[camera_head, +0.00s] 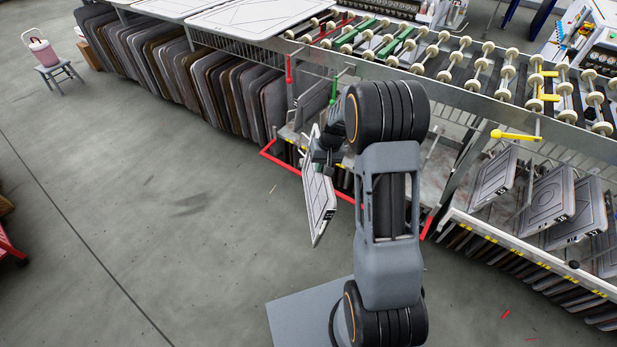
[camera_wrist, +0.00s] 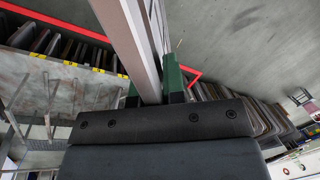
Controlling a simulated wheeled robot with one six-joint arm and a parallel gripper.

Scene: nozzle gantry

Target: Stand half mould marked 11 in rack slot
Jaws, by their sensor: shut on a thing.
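My gripper (camera_head: 326,153) is shut on the upper edge of a flat grey half mould (camera_head: 318,205), seen in the head view at the picture's middle. The half mould hangs tilted, nearly edge-on, above the floor beside the rack. Its number cannot be read from here. In the wrist view my gripper's green-tipped fingers (camera_wrist: 153,90) close on both sides of the half mould's pale edge (camera_wrist: 127,40). The rack (camera_head: 500,240) at the right holds several standing half moulds, one of them a numbered plate (camera_head: 552,200). Part of the rack behind my arm is hidden.
A long row of grey and brown plates (camera_head: 190,75) stands under the bench at the left. A roller table (camera_head: 470,75) runs above the rack.

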